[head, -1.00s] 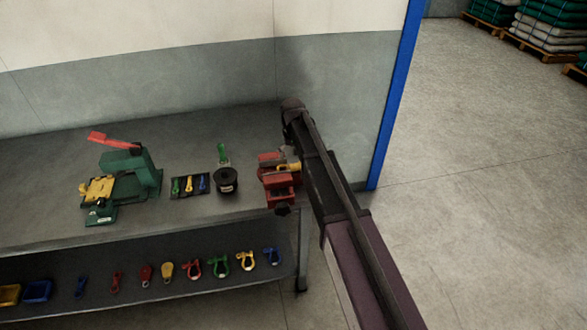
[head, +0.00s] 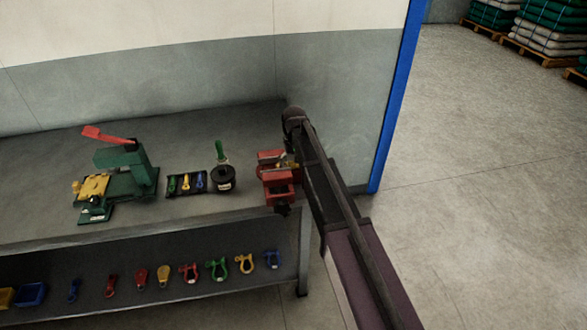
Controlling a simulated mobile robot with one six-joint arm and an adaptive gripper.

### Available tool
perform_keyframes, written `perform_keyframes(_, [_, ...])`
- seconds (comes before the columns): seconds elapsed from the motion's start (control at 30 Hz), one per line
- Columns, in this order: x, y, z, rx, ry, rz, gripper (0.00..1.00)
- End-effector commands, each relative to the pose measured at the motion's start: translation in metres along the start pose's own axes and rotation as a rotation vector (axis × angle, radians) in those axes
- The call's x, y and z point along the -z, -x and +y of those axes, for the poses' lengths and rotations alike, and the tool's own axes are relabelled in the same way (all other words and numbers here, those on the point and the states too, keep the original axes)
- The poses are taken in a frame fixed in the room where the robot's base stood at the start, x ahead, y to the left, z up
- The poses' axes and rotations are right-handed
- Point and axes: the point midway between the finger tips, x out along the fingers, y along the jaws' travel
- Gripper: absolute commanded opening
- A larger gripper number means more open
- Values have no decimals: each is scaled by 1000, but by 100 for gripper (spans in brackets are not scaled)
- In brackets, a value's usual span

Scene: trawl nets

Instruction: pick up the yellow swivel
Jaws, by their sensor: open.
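Several small yellow pieces show in the head view, and they are too small to be sure which is the swivel. A short rounded yellow piece (head: 163,276) lies on the lower shelf between a red piece (head: 140,277) and a red shackle (head: 189,273). Another slim yellow piece (head: 186,182) lies in a dark tray between a green and a blue one. Some yellow also shows at the red vise (head: 279,182), partly covered by my arm. My arm reaches up beside the vise at the bench's right end. My gripper cannot be made out.
The grey bench (head: 230,120) carries a green press with a red lever (head: 125,170) and a black spool (head: 223,180). Floor right of the bench is clear.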

Motion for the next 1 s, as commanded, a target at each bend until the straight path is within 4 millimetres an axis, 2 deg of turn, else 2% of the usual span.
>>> perform_keyframes(0.6, [0, -1, 0, 0, 0, 0, 100])
perform_keyframes(0.87, [0, -1, 0, 0, 0, 0, 23])
perform_keyframes(1.0, [0, -1, 0, 0, -1, 0, 21])
